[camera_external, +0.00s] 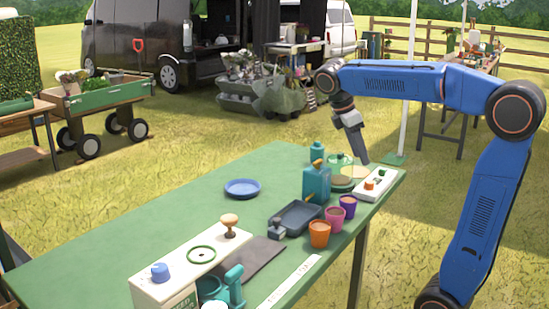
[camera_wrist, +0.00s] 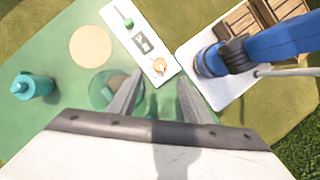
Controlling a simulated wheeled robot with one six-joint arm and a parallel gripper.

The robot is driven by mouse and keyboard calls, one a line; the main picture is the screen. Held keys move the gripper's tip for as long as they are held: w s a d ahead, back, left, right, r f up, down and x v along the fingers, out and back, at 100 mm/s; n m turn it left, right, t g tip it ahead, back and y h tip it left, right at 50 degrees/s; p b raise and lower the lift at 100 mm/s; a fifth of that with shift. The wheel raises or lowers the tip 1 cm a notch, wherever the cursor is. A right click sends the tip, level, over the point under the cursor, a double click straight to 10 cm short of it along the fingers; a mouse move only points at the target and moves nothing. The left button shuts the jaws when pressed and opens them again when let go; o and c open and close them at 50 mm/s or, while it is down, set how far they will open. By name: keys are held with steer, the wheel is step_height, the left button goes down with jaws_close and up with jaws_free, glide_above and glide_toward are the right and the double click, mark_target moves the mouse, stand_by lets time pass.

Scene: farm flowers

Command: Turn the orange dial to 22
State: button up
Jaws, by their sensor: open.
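The orange dial (camera_wrist: 160,66) sits at the near end of a white control panel (camera_wrist: 118,36) in the wrist view; its scale and pointer are too small to read. In the external view the orange dial (camera_external: 370,184) is on the white panel (camera_external: 365,194) at the table's far right corner. My gripper (camera_wrist: 158,78) is open and empty, its two fingers apart in front of the dial in the wrist view. In the external view my gripper (camera_external: 364,161) points down, above and a little left of the panel. It appears apart from the dial.
A green knob (camera_wrist: 127,22) is at the panel's other end. A teal bottle (camera_wrist: 33,86) and a round tan disc (camera_wrist: 91,46) are near the panel. The table's left part is mostly clear.

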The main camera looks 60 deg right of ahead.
mark_target(369, 181)
steer(key=x, duration=0.9)
steer(key=shift+s+d+f, duration=0.15)
steer(key=shift+f, duration=0.2)
steer(key=c, duration=1.1)
steer(key=shift+o, duration=0.2)
steer(key=shift+m, duration=0.3)
steer(key=m+y, duration=0.1)
steer(key=m, duration=0.2)
steer(key=shift+d+m+g, duration=0.15)
steer(key=shift+m+g, duration=0.25)
steer(key=m+y, duration=0.2)
steer(key=m, duration=0.3)
steer(key=shift+d, duration=0.15)
steer(key=shift+m+y, duration=0.3)
